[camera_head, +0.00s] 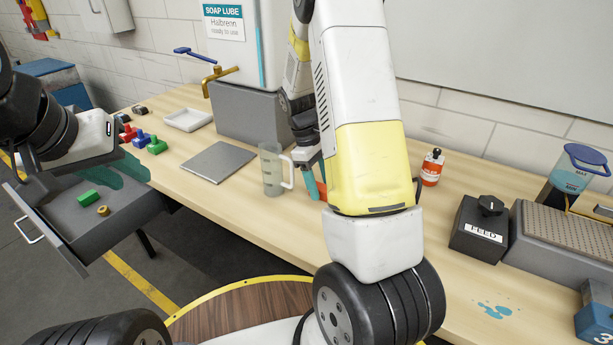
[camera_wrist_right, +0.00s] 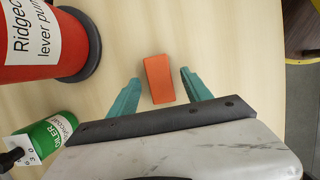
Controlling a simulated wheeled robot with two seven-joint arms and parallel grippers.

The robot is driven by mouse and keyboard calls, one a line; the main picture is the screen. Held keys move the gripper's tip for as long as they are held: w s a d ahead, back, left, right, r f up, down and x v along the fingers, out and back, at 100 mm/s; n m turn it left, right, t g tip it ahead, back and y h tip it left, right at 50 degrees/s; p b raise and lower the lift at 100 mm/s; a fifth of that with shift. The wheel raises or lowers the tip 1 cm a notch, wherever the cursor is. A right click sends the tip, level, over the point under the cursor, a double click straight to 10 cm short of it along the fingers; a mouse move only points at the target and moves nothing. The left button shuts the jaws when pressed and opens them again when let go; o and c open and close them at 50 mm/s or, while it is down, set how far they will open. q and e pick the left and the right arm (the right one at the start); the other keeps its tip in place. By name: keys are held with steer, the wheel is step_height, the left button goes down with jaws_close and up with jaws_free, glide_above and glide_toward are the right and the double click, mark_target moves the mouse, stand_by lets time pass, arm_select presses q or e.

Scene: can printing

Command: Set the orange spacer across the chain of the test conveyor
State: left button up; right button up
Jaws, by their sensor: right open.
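The orange spacer (camera_wrist_right: 159,79) is a small block lying on the wooden bench in the right wrist view. My right gripper (camera_wrist_right: 161,92) is open, with one teal finger on each side of the block and visible gaps on both sides. In the head view my right gripper (camera_head: 313,178) is low over the bench, largely behind my arm. A grey unit with a ribbed tan top (camera_head: 570,229), beside the FEED box, looks like the test conveyor with its chain.
A red container (camera_wrist_right: 38,45) and a green bottle (camera_wrist_right: 50,138) stand left of the spacer. A clear jug (camera_head: 271,170) stands beside my right gripper. The front right bench is mostly clear.

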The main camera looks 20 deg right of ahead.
steer(key=shift+f, duration=0.25)
jaws_close()
steer(key=shift+r, duration=0.15)
